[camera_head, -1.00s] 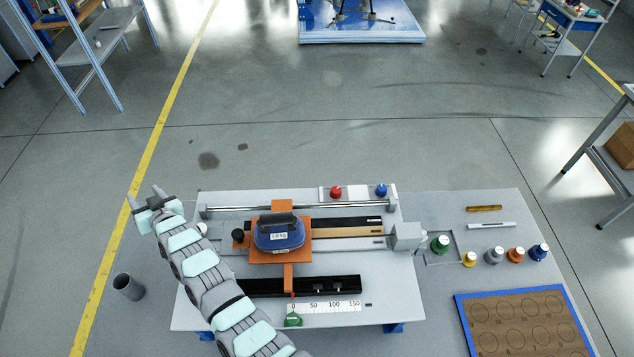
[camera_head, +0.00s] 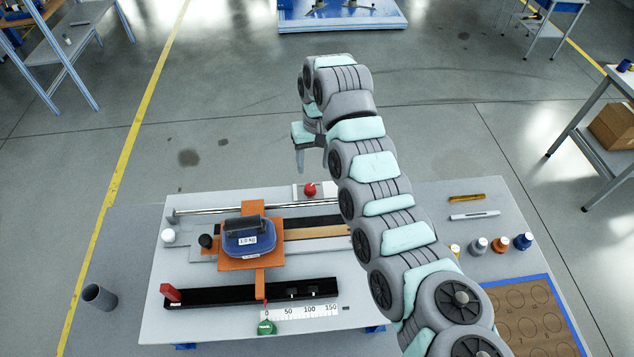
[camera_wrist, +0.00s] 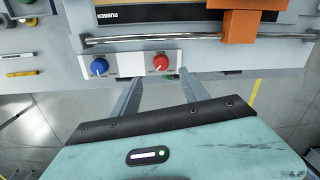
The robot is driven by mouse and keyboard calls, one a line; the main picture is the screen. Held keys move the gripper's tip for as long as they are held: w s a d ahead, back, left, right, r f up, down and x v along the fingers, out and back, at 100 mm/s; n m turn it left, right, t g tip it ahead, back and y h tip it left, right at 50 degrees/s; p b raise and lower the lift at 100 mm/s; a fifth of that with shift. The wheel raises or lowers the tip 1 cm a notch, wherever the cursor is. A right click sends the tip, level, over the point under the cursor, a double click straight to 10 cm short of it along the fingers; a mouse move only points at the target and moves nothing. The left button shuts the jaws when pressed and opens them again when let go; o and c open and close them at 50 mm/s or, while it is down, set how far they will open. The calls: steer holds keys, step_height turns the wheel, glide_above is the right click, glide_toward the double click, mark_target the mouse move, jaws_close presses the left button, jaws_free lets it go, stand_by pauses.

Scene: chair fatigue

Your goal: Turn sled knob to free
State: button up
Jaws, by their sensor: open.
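A red knob (camera_head: 310,190) sits on a small white panel at the back edge of the fixture. In the wrist view the red knob (camera_wrist: 160,62) is beside a blue knob (camera_wrist: 99,67) on that panel; which one belongs to the sled, and the small labels, I cannot read. The orange sled (camera_head: 236,263) carries a blue 1.0 kg weight (camera_head: 249,240), with a black ball knob (camera_head: 206,241) at its left. My gripper (camera_head: 302,168) is open and empty, behind and above the red knob. In the wrist view its two fingers (camera_wrist: 160,73) straddle the red knob's position, apart from it.
A steel rod (camera_head: 230,209) runs along the back of the fixture. A black rail (camera_head: 215,296) with a red block and a white scale lies in front. Several coloured capped bottles (camera_head: 479,245) stand at the right. A grey cup (camera_head: 98,297) is at the left.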

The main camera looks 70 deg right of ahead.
mark_target(311, 187)
steer(key=f, duration=0.3)
steer(key=f+p, duration=0.1)
steer(key=f, duration=0.2)
steer(key=f+p, duration=0.1)
steer(key=f, duration=0.2)
steer(key=shift+w+a+f, duration=0.25)
steer(key=shift+w+f, duration=0.1)
jaws_close()
